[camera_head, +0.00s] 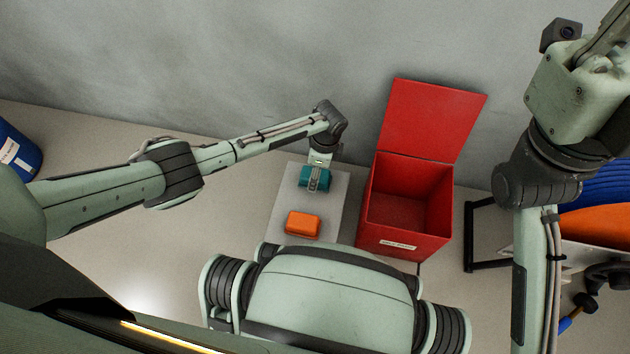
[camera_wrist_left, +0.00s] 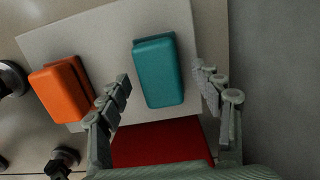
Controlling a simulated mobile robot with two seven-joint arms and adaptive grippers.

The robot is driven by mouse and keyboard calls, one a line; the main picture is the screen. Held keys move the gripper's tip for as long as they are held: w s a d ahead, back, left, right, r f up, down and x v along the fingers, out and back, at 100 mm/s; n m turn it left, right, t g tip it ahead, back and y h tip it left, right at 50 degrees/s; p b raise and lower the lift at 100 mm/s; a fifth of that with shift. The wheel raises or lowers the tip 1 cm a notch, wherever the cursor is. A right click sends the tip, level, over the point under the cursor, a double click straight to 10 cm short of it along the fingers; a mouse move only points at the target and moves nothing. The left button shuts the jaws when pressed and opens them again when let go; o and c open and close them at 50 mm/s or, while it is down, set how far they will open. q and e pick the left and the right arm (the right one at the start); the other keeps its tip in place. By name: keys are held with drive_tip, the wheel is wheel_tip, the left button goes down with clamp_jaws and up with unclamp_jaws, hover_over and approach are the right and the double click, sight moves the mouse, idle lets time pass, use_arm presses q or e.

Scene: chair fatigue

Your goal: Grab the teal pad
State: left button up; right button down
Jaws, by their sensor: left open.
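The teal pad (camera_head: 319,173) lies on a white board (camera_head: 336,215), towards its far end. My left gripper (camera_head: 314,184) is over the pad, reaching down from above. In the left wrist view the teal pad (camera_wrist_left: 155,62) shows between the two open fingers of my left gripper (camera_wrist_left: 164,83), with a gap on each side. I cannot tell how high the fingertips are above it. My right arm is at the right of the head view, but its fingers are not in view.
An orange pad (camera_head: 303,224) lies on the same board, nearer to me. An open red box (camera_head: 405,243) with its lid raised stands right of the board. A blue cylinder (camera_head: 18,152) is at the far left. A wall is behind.

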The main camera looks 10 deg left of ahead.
use_arm(q)
drive_tip(key=shift+a+f, duration=0.15)
drive_tip(key=shift+f, duration=0.55)
drive_tip(key=shift+c, duration=0.6)
drive_tip(key=c, duration=1.1)
drive_tip(key=shift+r, duration=0.1)
drive_tip(key=shift+c, duration=0.2)
